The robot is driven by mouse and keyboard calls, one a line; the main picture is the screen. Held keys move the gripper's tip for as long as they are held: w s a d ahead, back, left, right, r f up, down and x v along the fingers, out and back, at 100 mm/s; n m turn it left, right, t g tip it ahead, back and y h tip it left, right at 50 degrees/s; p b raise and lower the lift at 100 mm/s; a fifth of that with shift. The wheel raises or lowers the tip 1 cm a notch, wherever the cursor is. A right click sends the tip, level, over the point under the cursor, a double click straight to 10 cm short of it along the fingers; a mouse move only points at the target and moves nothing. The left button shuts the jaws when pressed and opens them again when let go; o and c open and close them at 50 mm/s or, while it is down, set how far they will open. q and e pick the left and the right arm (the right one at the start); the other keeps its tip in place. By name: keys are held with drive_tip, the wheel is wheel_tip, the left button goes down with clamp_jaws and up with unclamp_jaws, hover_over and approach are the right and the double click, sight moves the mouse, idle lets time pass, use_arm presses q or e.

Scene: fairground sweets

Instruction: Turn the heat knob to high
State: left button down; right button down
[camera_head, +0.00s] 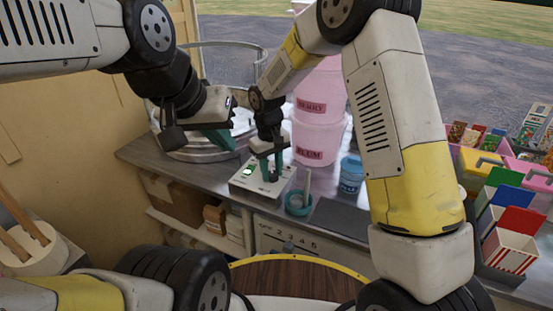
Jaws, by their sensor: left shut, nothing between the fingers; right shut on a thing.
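A white control box (243,183) stands on the metal counter (325,217), with a lit green switch (247,171) on its left part. My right gripper (271,172) comes down from above onto the right part of the box. Its fingers are shut on the heat knob, which they hide, so I cannot tell the knob's setting. My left gripper (221,140) is shut and empty. It hangs to the upper left of the box, in front of the round metal bowl of the machine (195,153).
Pink tubs labelled BERRY and PLUM (318,140) stand behind the box. A teal ring-shaped holder (298,205) and a blue jar (351,175) stand to its right. Striped boxes (512,247) and colourful packets fill the far right. Cardboard boxes (178,198) sit on a shelf below.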

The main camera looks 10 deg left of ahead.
drive_tip(key=m, duration=0.4)
drive_tip(key=shift+m, duration=0.3)
drive_tip(key=m, duration=0.5)
drive_tip(key=shift+w+g, duration=0.1)
drive_tip(key=shift+g, duration=0.2)
drive_tip(key=m, duration=0.5)
drive_tip(key=shift+m, duration=0.4)
drive_tip(key=m, duration=0.4)
drive_tip(key=shift+m, duration=0.3)
drive_tip(key=c, duration=1)
unclamp_jaws()
drive_tip(key=shift+r, duration=0.1)
